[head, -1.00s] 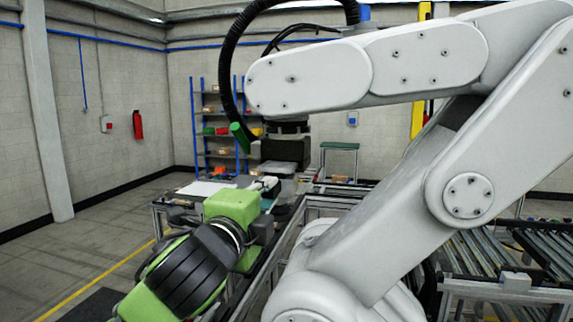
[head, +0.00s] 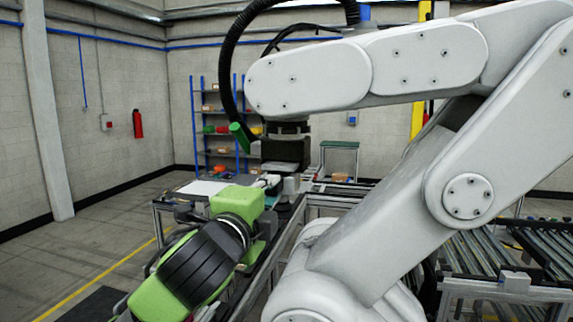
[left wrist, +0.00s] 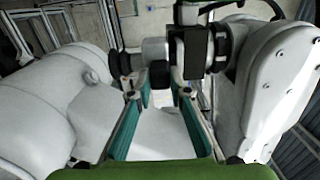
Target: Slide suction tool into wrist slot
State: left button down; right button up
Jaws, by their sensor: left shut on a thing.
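The white robot arm's wrist carries a black block (head: 286,150), which hangs down from the arm's end. My left gripper (head: 272,180) is just below and left of this block, shut on a pale grey part that I take to be the suction tool (head: 291,184). The tool sits close under the black block; I cannot tell whether it touches the slot. In the left wrist view, the two teal-lined fingers of my left gripper (left wrist: 162,82) reach toward dark and grey cylindrical wrist parts (left wrist: 156,50). The slot itself is not clearly visible. My right gripper is out of view.
The large white robot arm (head: 372,65) fills the right and arches over the work spot. A bench with a white sheet (head: 205,187) stands behind my left gripper. A roller conveyor (head: 490,258) is at right. Open floor (head: 95,245) lies at left.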

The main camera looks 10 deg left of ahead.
pick_arm(q)
jog(key=shift+w+r, duration=0.1)
jog(key=shift+w, duration=0.05)
jog(key=shift+w, duration=0.6)
jog(key=shift+w+p, duration=0.15)
jog(key=shift+p, duration=0.2)
jog(key=shift+w, duration=0.55)
jog(key=shift+w, duration=0.15)
jog(key=shift+w+p, duration=0.35)
jog(key=shift+w, duration=0.1)
dwell(0.4)
